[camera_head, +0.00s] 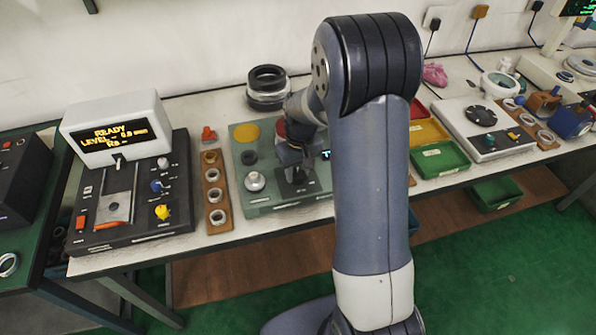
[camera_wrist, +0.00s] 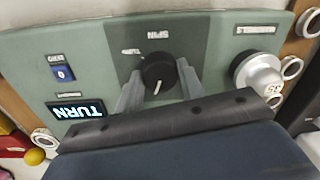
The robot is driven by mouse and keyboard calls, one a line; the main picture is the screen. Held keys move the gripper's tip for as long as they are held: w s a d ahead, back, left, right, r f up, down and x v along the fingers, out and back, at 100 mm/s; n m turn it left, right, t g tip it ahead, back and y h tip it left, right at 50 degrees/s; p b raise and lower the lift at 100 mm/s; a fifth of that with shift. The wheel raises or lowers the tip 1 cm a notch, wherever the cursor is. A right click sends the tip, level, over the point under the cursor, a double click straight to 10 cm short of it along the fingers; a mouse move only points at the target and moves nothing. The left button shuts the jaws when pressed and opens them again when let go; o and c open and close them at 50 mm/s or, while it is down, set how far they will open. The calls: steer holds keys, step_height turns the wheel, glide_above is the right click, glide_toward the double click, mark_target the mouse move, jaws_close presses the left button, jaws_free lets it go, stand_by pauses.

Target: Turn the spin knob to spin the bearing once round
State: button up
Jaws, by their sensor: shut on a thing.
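The green spin station (camera_head: 268,208) stands on the bench, left of my arm in the head view. The black spin knob (camera_wrist: 159,71) is on its panel below the SPIN label in the wrist view, with a white pointer line. My gripper (camera_wrist: 157,88) is over the knob, with its two grey fingers at the knob's sides and shut on it. A small display (camera_wrist: 79,110) on the panel reads TURN. A silver ring on a spindle (camera_wrist: 260,76) sits at the right of the panel; it also shows in the head view (camera_head: 255,181). In the head view my arm hides part of the station.
A black tester (camera_head: 130,215) with a READY display stands at the left. A wooden rack of rings (camera_head: 215,192) lies between it and the station. Green and yellow trays (camera_head: 440,160) are right of my arm. Stacked dark rings (camera_head: 266,88) stand behind.

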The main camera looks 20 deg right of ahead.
mark_target(298, 175)
steer(key=m+b, duration=0.1)
steer(key=m, duration=0.4)
steer(key=shift+m, duration=0.3)
steer(key=m, duration=0.4)
steer(key=shift+m+t+b, duration=0.3)
steer(key=m, duration=0.5)
steer(key=m+b, duration=0.1)
steer(key=m, duration=0.4)
steer(key=shift+a+h, duration=0.1)
steer(key=shift+h, duration=0.2)
steer(key=o, duration=1)
step_height(298, 175, up, 11)
steer(key=shift+s, duration=0.3)
